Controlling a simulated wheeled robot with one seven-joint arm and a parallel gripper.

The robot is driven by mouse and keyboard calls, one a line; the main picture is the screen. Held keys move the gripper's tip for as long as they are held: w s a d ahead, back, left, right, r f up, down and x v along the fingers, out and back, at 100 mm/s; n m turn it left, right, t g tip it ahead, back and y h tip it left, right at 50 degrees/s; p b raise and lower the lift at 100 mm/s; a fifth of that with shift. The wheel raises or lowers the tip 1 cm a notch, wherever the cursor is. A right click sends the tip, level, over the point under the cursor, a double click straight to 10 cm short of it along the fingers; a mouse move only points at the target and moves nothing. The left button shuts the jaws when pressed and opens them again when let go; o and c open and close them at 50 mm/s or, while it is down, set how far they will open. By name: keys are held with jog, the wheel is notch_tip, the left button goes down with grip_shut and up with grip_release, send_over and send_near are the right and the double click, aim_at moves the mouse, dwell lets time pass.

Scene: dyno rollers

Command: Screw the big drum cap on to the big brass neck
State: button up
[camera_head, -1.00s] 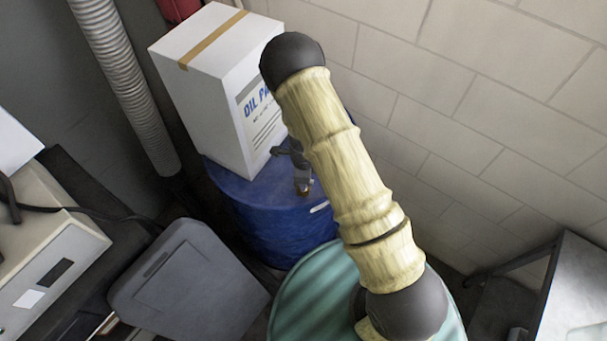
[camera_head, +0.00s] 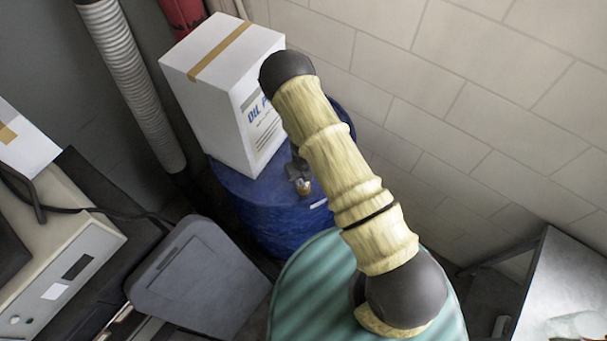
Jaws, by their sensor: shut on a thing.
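A blue drum (camera_head: 262,213) stands upright against the wall, with a carton on its top. A small brass-coloured part (camera_head: 304,187) shows at the drum's top, right below my gripper. It looks like the brass neck, but it is small and partly covered. My gripper (camera_head: 299,175) is dark grey, comes down from behind my arm and is shut over the drum top. The cap is not clearly visible; the jaws and arm hide what is between them. I cannot tell whether the cap touches the neck.
A white oil carton (camera_head: 222,95) stands on the drum's left part, close to my gripper. A teal drum (camera_head: 312,290) is in front, under my arm. A grey lidded bin (camera_head: 200,280) is at left. A metal table (camera_head: 570,285) is at right. A block wall is behind.

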jog(key=shift+m, duration=0.5)
jog(key=o, duration=1.1)
jog(key=shift+r, duration=0.1)
notch_tip(320, 180, up, 17)
jog(key=shift+r+b, duration=0.2)
jog(key=shift+b, duration=1)
